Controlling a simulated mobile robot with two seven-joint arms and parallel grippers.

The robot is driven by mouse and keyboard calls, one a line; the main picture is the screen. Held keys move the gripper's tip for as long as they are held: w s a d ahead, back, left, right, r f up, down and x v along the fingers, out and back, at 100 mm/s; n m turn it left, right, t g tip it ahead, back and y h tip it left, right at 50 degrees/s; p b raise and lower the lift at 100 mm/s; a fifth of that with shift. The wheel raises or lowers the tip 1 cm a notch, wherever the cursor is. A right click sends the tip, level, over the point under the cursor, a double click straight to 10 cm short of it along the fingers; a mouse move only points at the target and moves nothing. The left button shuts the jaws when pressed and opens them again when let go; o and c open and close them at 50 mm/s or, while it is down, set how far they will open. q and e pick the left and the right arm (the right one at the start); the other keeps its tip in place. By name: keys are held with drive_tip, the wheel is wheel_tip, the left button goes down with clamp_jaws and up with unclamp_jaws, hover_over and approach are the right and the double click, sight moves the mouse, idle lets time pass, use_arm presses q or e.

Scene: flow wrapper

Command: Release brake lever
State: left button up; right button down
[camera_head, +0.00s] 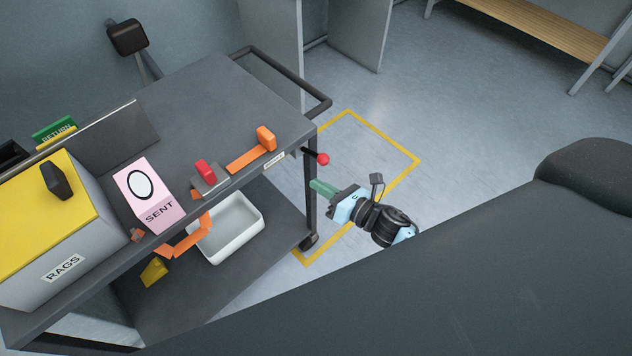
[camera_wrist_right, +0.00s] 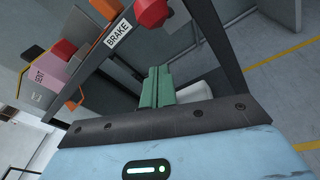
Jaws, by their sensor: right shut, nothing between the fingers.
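The brake lever shows as a red knob (camera_head: 323,159) on a short dark stem at the right corner of the grey cart (camera_head: 215,110). A small white label stands beside it; in the right wrist view the label (camera_wrist_right: 118,33) reads BRAKE and the red knob (camera_wrist_right: 152,12) is cut by the top edge. My right gripper (camera_head: 318,186) has green fingers and is shut and empty, just below the knob and apart from it. Its fingers also show in the right wrist view (camera_wrist_right: 156,84). My left gripper is in neither view.
On the cart are a yellow-topped RAGS box (camera_head: 75,262), a pink SENT card (camera_head: 146,190), a red-topped block (camera_head: 206,171) and an orange strap (camera_head: 247,158). A white bin (camera_head: 232,230) sits on the lower shelf. Yellow floor lines (camera_head: 385,133) run beside the cart. A large dark surface fills the lower right.

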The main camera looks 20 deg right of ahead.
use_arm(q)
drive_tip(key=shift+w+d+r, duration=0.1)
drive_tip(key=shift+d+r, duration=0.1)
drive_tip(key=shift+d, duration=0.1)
use_arm(e)
drive_tip(key=r+v, duration=0.2)
drive_tip(key=v, duration=0.7)
drive_tip(key=shift+d, duration=0.25)
use_arm(q)
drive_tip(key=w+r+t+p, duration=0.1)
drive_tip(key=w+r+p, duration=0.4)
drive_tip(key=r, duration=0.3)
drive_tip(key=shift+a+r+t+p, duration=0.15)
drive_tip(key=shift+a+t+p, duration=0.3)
drive_tip(key=shift+p, duration=0.4)
use_arm(e)
drive_tip(key=s+a+f+m+g+h, duration=0.1)
drive_tip(key=s+m+g+h, duration=0.2)
drive_tip(key=s+m, duration=0.9)
drive_tip(key=s+a+f+m+g+h, duration=0.2)
drive_tip(key=s+m, duration=1)
drive_tip(key=m, duration=1)
drive_tip(key=shift+s+f+g+h, duration=0.15)
drive_tip(key=shift+s+g+h, duration=0.1)
drive_tip(key=shift+g+h, duration=0.3)
